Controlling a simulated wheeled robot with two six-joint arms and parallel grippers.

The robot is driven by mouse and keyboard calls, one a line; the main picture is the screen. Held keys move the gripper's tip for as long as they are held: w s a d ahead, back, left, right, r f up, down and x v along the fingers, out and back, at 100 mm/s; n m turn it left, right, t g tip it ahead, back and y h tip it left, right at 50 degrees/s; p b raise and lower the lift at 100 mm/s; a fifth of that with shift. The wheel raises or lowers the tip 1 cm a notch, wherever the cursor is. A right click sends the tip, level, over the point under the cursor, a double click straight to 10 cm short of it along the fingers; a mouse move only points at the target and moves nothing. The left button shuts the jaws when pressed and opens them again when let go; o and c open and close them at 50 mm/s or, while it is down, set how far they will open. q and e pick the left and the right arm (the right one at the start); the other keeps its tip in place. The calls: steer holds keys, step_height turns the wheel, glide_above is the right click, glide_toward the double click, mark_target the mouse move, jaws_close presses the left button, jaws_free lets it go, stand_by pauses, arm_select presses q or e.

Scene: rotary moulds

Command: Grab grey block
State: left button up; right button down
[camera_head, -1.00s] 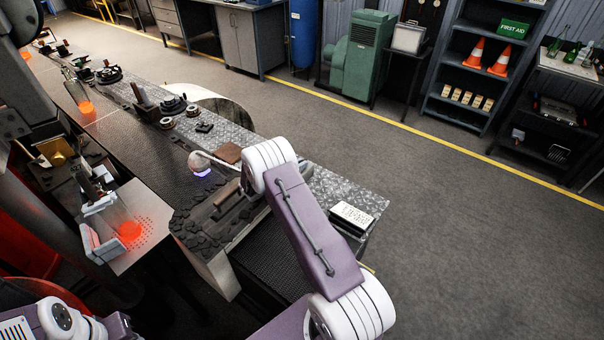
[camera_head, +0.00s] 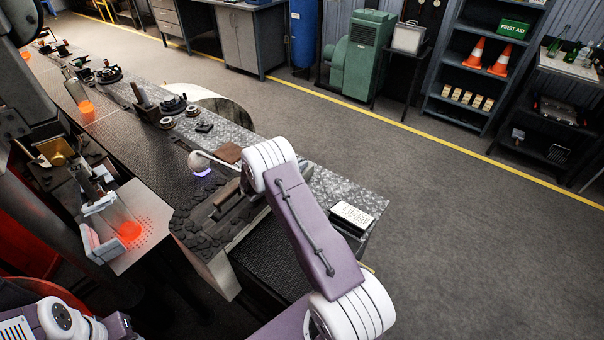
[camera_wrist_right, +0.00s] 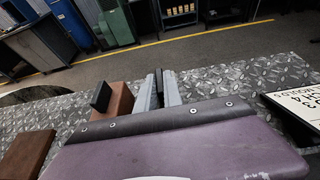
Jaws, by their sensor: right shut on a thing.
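My right gripper (camera_wrist_right: 159,92) shows in the right wrist view as two light grey fingers, low over the patterned metal bench top. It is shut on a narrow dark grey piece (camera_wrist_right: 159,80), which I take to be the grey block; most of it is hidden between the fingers. In the head view my right wrist covers much of this spot, so the hold is not clear there.
A brown block (camera_wrist_right: 118,101) with a black piece (camera_wrist_right: 101,97) stands just left of the fingers. A white lettered sign (camera_head: 352,217) lies on the bench's right end. A pale ball (camera_head: 198,162) is left of my wrist.

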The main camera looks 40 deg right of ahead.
steer(key=shift+w, duration=0.1)
stand_by(0.4)
steer(key=shift+r, duration=0.55)
steer(key=r, duration=0.1)
steer(key=r+b, duration=0.1)
steer(key=r, duration=0.1)
steer(key=shift+s+d+r, duration=0.2)
steer(key=shift+s+d, duration=0.1)
steer(key=shift+s, duration=0.05)
steer(key=s+d+r+b, duration=0.2)
steer(key=s+d+r, duration=0.4)
steer(key=s, duration=0.2)
steer(key=shift+s+d+r+b, duration=0.2)
steer(key=shift+s+r+b, duration=0.1)
steer(key=shift+s+b, duration=0.1)
